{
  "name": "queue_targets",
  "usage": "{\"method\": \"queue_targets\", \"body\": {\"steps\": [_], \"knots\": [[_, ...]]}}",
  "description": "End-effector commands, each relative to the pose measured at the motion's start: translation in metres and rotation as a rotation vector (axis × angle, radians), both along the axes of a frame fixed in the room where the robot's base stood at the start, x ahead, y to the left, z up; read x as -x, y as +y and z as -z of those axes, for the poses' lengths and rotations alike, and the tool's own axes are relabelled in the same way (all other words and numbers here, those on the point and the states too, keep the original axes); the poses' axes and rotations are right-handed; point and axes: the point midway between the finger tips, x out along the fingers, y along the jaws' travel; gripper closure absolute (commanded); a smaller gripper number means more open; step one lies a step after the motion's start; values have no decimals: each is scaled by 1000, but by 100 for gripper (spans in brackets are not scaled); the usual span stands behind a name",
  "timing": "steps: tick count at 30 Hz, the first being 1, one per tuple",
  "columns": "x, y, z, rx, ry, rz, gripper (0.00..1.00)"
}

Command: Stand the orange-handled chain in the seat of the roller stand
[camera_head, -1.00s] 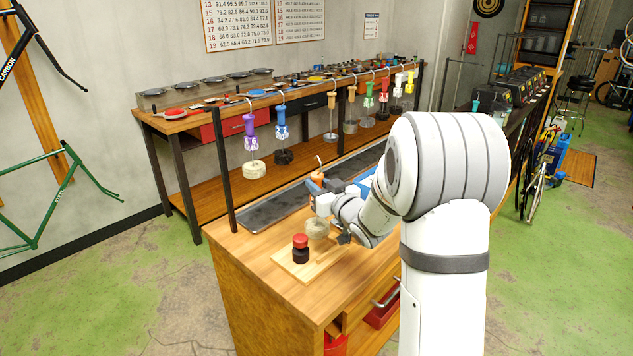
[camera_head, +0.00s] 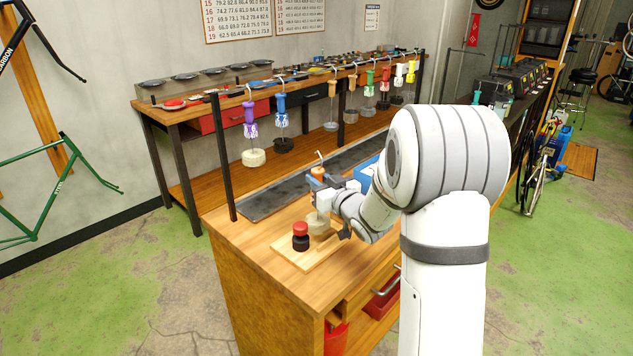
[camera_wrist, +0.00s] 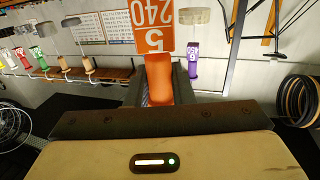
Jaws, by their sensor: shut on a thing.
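The orange-handled chain (camera_head: 318,172) is upright in my gripper (camera_head: 322,187), its hook upward. Its orange handle (camera_wrist: 157,78) shows between the fingers in the wrist view, with an orange number tag (camera_wrist: 152,26). The pale coil (camera_head: 319,223) hangs below my gripper, over or on a light wooden board (camera_head: 290,256); I cannot tell if it touches. A red-topped black piece (camera_head: 300,236) stands on the board just left of the coil. I cannot make out the roller stand's seat; the coil and my gripper cover that part of the board.
Several coloured-handled chains hang from a rail behind, among them purple (camera_head: 250,120) and blue (camera_head: 281,112) ones. A dark tray (camera_head: 275,200) lies on the bench behind the board. The bench's front left top (camera_head: 245,240) is clear.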

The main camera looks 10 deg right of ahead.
Motion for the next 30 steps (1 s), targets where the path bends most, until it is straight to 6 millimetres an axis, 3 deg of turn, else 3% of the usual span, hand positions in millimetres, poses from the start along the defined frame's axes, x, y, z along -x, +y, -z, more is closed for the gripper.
{"method": "queue_targets", "body": {"steps": [7, 22, 30], "knots": [[0, 0, 2, 0, -1, -1, 100], [0, 1, 27, 0, -1, -2, 100], [0, 2, 27, -1, -2, -2, 100]]}}
